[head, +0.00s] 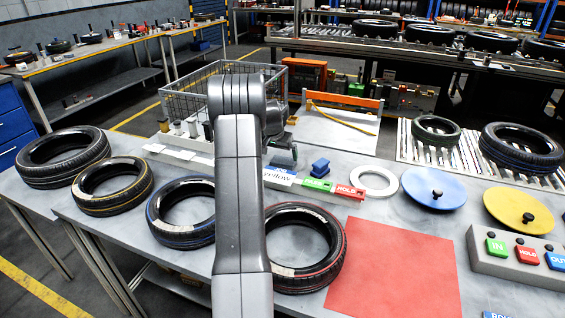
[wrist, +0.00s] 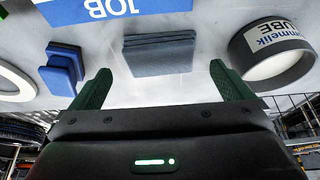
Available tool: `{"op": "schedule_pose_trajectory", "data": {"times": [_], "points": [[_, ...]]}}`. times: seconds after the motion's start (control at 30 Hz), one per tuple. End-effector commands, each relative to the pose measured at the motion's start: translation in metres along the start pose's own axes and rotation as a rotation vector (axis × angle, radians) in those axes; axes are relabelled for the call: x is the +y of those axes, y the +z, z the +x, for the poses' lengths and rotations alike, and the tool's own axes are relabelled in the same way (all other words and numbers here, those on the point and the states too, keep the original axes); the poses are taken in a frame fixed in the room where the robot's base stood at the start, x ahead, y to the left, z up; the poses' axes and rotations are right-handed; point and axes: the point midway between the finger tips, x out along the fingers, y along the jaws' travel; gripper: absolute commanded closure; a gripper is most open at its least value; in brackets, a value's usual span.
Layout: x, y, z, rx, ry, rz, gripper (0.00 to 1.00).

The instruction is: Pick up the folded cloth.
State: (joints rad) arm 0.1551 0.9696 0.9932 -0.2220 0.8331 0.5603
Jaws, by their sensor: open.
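The folded cloth (wrist: 158,54) is a grey-blue, layered flat stack on the pale tabletop in the wrist view. It lies ahead of my gripper (wrist: 160,68), roughly centred between the two green fingers. The fingers are spread apart with nothing between them, and a gap to the cloth seems to remain. In the head view my arm hides the cloth, and only part of my gripper's dark body (head: 284,155) shows beside the arm.
Several tyres, a red mat (head: 395,270) and a button box (head: 520,252) occupy the table. A wire basket (head: 190,95) stands behind.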

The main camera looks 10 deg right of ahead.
Motion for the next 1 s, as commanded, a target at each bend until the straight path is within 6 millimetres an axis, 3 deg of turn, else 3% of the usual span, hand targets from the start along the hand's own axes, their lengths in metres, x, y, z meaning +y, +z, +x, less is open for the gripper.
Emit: {"op": "schedule_pose_trajectory", "data": {"times": [0.17, 0.53, 0.83, 1.0], "points": [[0.000, -0.002, 0.008, 0.000, 0.000, 0.000, 0.00], [-0.001, -0.005, 0.051, -0.001, 0.000, 0.000, 0.00], [-0.001, -0.005, 0.055, 0.001, -0.001, 0.000, 0.00], [-0.001, -0.005, 0.055, 0.001, -0.001, 0.000, 0.31]]}}
